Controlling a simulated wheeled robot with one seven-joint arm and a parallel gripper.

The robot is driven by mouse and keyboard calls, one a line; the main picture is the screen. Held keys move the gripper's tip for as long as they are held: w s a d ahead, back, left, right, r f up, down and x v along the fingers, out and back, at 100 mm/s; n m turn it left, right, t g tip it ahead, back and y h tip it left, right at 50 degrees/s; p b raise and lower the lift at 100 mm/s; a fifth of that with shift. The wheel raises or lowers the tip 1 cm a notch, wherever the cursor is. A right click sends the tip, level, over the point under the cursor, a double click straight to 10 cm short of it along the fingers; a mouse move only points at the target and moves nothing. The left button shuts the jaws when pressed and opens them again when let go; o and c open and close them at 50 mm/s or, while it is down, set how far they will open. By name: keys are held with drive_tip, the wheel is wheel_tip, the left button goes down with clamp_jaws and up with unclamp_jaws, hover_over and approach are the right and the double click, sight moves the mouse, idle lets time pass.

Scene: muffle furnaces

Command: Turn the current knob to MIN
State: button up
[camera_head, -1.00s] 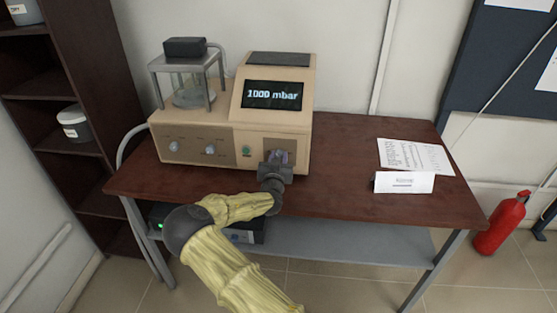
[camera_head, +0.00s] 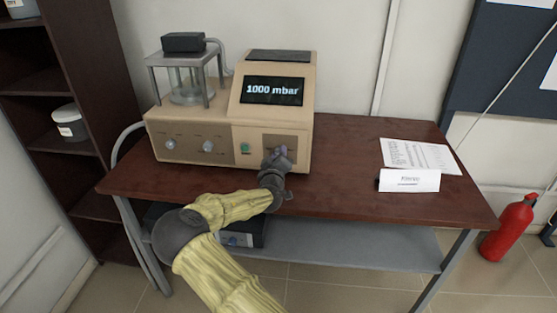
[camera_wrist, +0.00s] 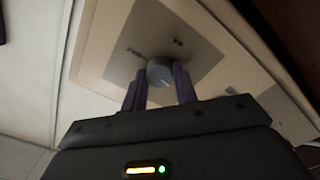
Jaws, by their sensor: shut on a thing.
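The beige furnace unit (camera_head: 225,148) stands on the table, its display reading 1000 mbar. My gripper (camera_head: 277,156) is at the right end of its front panel. In the wrist view a round grey knob (camera_wrist: 160,69) with a pale pointer line sits on a darker square panel (camera_wrist: 190,28). The purple fingers of my gripper (camera_wrist: 158,82) are shut on the knob from either side. The marks around the knob are too small and blurred to read. In the head view my gripper hides this knob.
Two other knobs (camera_head: 171,145) (camera_head: 208,147) and a green button (camera_head: 245,148) are on the front panel, left of my gripper. A glass chamber (camera_head: 190,88) stands on top. Papers (camera_head: 418,156) and a folded card (camera_head: 409,181) lie at the right of the table (camera_head: 340,188).

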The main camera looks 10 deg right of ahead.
drive_tip(key=shift+a+f+n+b, duration=0.15)
drive_tip(key=shift+f+n+b, duration=0.2)
drive_tip(key=shift+n, duration=0.55)
drive_tip(key=o, duration=0.9)
drive_tip(key=shift+s+r, duration=0.1)
drive_tip(key=shift+o, duration=0.3)
drive_tip(key=shift+r, duration=0.15)
drive_tip(key=b+v, duration=0.1)
drive_tip(key=v, duration=1.6)
drive_tip(key=shift+s, duration=0.15)
